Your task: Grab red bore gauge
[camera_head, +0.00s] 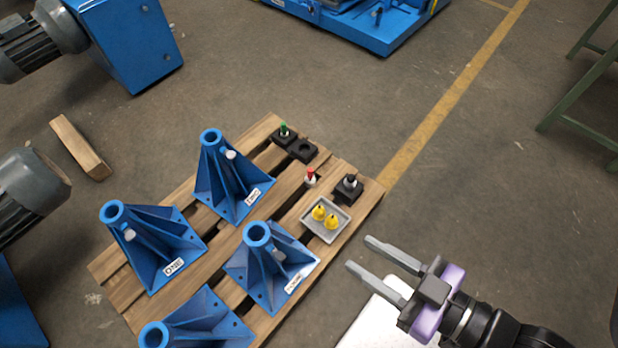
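A small gauge with a red top and a white lower part (310,176), which looks like the red bore gauge, stands on the wooden pallet (345,168) between two black holder blocks. My gripper (357,254) is at the lower right with its two grey fingers spread apart and nothing between them. It points up and left, right of the pallet and well apart from the red gauge. Whether the red gauge sits in a holder is too small to tell.
A grey tray (308,222) with two yellow pieces (325,216) lies close below the red gauge. A black-topped gauge (350,182) and a green-topped gauge (284,129) stand in black blocks nearby. Several blue stands (225,185) fill the pallet's left.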

